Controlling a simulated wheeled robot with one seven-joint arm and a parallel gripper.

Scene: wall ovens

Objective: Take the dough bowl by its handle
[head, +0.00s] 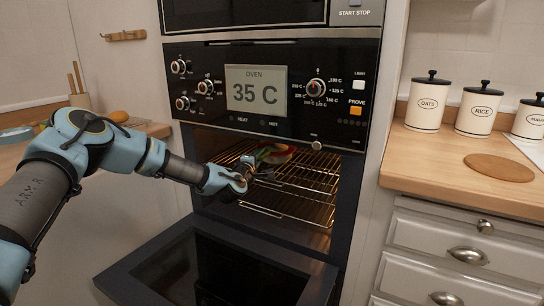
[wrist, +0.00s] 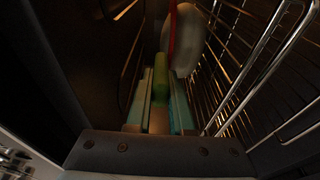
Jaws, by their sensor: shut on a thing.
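The dough bowl (head: 280,155) is inside the open oven, at the upper rack, and looks small and pale with some red. In the wrist view the bowl (wrist: 186,42) is a pale rounded shape with a red strip at its left edge. Its green handle (wrist: 161,78) lies between the two teal fingers of my gripper (wrist: 160,100). My gripper (head: 260,159) reaches into the oven from the left and is shut on the handle. The bowl's inside and any dough are hidden.
Wire racks (head: 300,185) fill the oven, close to the gripper's right in the wrist view. The oven door (head: 215,265) is folded down in front. The display reads 35 C. A wooden counter (head: 450,150) with canisters (head: 427,105) and a round board (head: 499,168) is at right.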

